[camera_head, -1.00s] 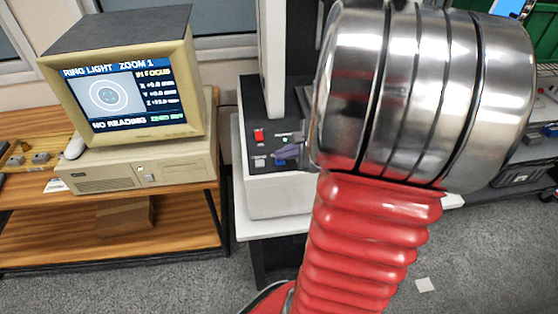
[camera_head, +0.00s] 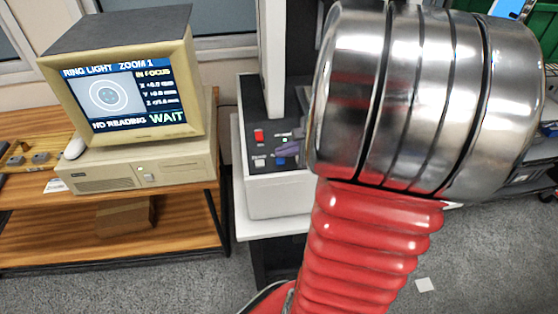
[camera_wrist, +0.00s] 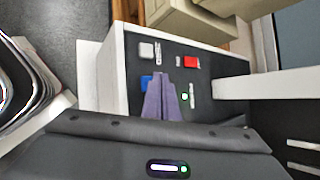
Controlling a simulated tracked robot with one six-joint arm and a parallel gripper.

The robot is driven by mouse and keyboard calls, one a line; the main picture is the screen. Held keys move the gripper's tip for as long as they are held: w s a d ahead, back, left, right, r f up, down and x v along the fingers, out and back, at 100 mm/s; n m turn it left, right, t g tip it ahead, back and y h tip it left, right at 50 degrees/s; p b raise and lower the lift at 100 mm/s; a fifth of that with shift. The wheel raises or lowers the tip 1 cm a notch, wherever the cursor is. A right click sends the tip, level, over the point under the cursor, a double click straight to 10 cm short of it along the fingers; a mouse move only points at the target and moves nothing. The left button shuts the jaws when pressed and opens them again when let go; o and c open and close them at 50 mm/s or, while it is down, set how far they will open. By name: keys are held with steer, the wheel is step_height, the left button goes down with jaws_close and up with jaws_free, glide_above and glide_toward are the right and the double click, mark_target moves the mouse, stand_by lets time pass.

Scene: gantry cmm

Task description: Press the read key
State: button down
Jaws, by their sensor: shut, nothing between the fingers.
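The control panel (camera_head: 268,110) is the dark top of a white machine base. It carries a red key (camera_head: 258,135), a pale key (camera_head: 259,162) and a blue key (camera_head: 281,161), with labels too small to read. The wrist view shows the red key (camera_wrist: 191,62), the pale key (camera_wrist: 147,50) and the blue key (camera_wrist: 147,82). My gripper (camera_wrist: 160,76) is shut and empty, its purple fingers over the panel, tips beside the blue key and partly covering it. I cannot tell whether they touch it. The monitor (camera_head: 119,95) reads "NO READING" and "WAIT".
A white column (camera_head: 271,50) rises from the panel's back. A green light (camera_wrist: 184,97) is lit on the panel. A wooden desk (camera_head: 190,200) holds the monitor and its computer case (camera_head: 135,168) at left. My arm hides much of the right side.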

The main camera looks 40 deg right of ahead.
mark_target(284, 162)
steer(key=shift+r, duration=0.2)
steer(key=shift+r, duration=2.5)
steer(key=a+r+n+g+y, duration=0.1)
steer(key=a+r+n+g, duration=0.15)
steer(key=a+n, duration=1.15)
steer(key=s+a+r+n+h, duration=0.1)
steer(key=s+a+n, duration=0.3)
steer(key=a, duration=0.3)
steer(key=s+a+r+n+g+h, duration=0.1)
steer(key=s+a+r+n, duration=0.1)
steer(key=s+a+n, duration=0.3)
steer(key=shift+a+n, duration=0.95)
steer(key=shift+n, duration=0.35)
stand_by(1.1)
